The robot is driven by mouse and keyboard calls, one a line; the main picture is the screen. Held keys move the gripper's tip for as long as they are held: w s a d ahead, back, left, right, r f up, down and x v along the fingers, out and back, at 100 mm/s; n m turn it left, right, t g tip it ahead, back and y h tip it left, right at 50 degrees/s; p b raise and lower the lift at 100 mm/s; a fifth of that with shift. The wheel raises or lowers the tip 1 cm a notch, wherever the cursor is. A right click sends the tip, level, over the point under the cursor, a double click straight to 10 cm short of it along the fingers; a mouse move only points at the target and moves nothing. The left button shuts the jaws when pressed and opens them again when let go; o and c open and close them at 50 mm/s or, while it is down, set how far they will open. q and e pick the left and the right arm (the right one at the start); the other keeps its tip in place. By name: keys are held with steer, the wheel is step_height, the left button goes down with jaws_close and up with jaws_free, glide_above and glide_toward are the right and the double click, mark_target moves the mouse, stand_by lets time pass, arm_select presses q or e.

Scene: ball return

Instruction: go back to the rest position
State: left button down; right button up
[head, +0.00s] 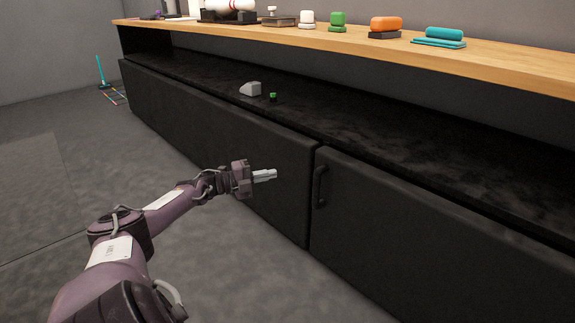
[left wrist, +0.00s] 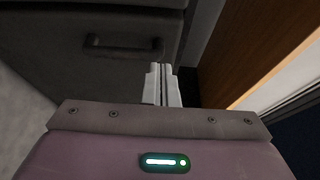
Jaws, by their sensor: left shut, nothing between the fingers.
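My left gripper (head: 265,175) is in front of the dark cabinet (head: 250,155), apart from the door handle (head: 320,187) to its right in the head view. Its fingers are together with nothing between them. In the left wrist view the shut fingers (left wrist: 161,84) point toward a dark front with a bar handle (left wrist: 124,45). My left arm reaches in from the lower left of the head view. My right gripper is not in view.
A long wooden counter (head: 500,65) runs above a black shelf (head: 400,130). On the shelf are a grey block (head: 251,89) and a small green-topped item (head: 273,97). Coloured items, including an orange one (head: 386,23), stand on the counter. The floor at left is open.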

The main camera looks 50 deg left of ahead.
arm_select(q)
steer(key=shift+s+a, duration=1.15)
steer(key=shift+s, duration=0.05)
